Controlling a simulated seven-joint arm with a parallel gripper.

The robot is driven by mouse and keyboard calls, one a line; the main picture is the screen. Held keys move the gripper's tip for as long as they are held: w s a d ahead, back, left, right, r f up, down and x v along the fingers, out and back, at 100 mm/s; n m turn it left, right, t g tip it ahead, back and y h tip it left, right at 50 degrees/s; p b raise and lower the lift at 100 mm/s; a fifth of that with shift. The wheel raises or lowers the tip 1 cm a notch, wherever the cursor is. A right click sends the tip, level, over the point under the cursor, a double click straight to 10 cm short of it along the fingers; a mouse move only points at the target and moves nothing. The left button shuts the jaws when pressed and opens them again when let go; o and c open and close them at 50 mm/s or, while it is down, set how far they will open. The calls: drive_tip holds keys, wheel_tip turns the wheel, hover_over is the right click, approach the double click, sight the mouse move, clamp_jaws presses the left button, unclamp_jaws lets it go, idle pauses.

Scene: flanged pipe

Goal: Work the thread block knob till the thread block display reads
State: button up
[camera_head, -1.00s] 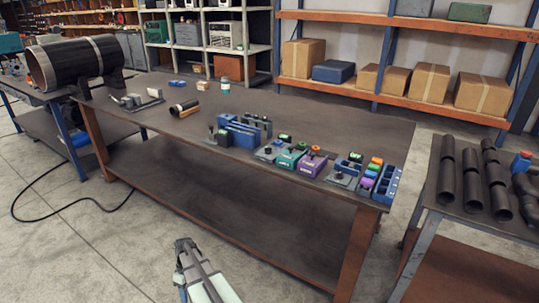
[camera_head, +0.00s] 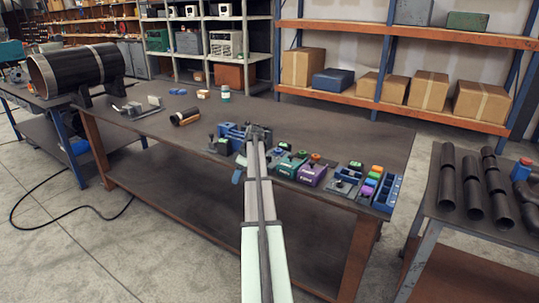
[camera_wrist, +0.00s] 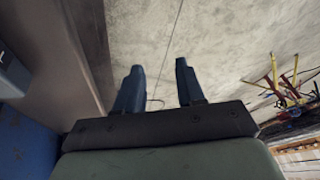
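A row of small device blocks stands along the table's front edge in the head view. Among them are a teal block (camera_head: 287,165) with a lit green display and a purple block (camera_head: 311,174) with an orange knob (camera_head: 315,157) on top. Their labels are too small to read, so I cannot tell which is the thread block, nor its reading. My gripper (camera_wrist: 159,66) is open and empty in the wrist view, with bare floor beyond its two fingers. In the head view it seems to be near the table's front edge, left of these blocks; my arm hides part of the row.
A blue holder (camera_head: 231,131) stands partly behind my arm. A panel with coloured buttons (camera_head: 372,178) and a blue rack (camera_head: 387,194) are at the table's right end. A dark short pipe (camera_head: 185,116) lies to the left. The table's middle (camera_head: 320,125) is clear.

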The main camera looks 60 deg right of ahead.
wheel_tip(320, 180, up, 11)
hover_over(268, 159)
drive_tip(key=a, duration=0.4)
drive_tip(key=shift+w+d+f+t+h, duration=0.1)
drive_tip(key=shift+w+d+t+h, duration=0.05)
drive_tip(key=shift+w+t+h, duration=0.25)
drive_tip(key=s+d+r, duration=0.6)
drive_tip(key=r, duration=0.1)
drive_tip(key=x, duration=0.9)
drive_tip(key=d+x, duration=0.1)
drive_tip(key=x, duration=0.3)
drive_tip(key=shift+w+a+f, duration=0.1)
drive_tip(key=shift+w+f, duration=0.1)
drive_tip(key=shift+w, duration=0.05)
clamp_jaws()
